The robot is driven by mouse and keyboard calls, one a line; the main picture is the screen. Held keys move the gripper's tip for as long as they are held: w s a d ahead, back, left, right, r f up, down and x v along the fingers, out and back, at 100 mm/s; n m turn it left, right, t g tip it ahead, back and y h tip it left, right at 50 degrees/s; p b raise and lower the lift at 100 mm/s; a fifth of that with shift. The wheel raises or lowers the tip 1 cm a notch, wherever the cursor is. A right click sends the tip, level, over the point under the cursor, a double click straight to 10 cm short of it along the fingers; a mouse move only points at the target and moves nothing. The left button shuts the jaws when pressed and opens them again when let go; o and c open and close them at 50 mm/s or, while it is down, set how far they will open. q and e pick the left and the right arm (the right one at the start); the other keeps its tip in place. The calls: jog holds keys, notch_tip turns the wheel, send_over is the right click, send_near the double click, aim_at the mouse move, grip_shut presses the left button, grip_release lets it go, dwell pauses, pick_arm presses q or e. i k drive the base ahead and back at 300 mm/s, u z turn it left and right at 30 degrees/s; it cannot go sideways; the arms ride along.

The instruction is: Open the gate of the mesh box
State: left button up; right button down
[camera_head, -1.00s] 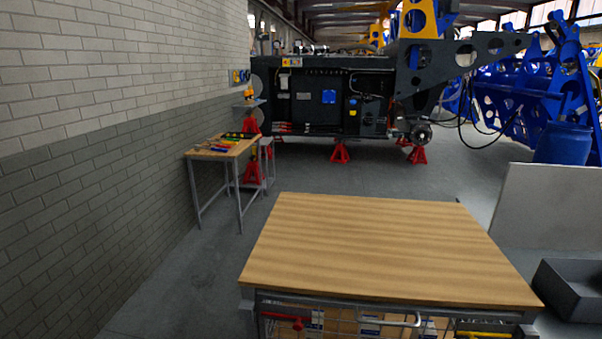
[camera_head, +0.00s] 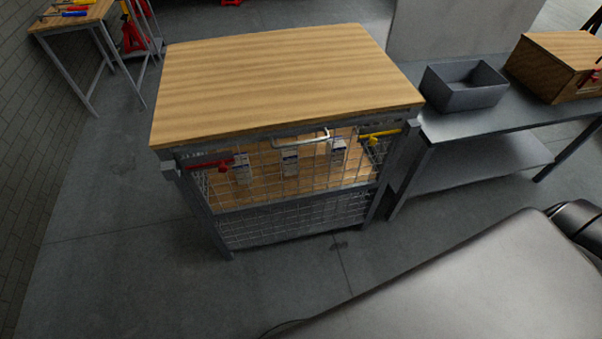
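The mesh box (camera_head: 290,205) stands ahead of me under a wooden top (camera_head: 280,80). Its front gate (camera_head: 275,180) is a wire mesh panel and looks closed. A pale bar handle (camera_head: 302,138) runs along the gate's upper edge. A red latch (camera_head: 222,165) sits at the gate's upper left and a yellow latch (camera_head: 380,134) at its upper right. Several small boxes, one of them a white and blue box (camera_head: 290,162), show behind the mesh. Neither of my grippers is in view.
A grey metal bench (camera_head: 500,120) stands to the right, with an open grey bin (camera_head: 465,88) and a wooden box (camera_head: 556,68) on it. A small tool table (camera_head: 75,22) is at the upper left. The floor in front of the gate is clear.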

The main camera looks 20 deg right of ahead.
aim_at(179, 152)
jog(key=u, duration=0.8)
jog(key=k, duration=1.15)
jog(key=z, duration=1.1)
jog(key=i, duration=0.5)
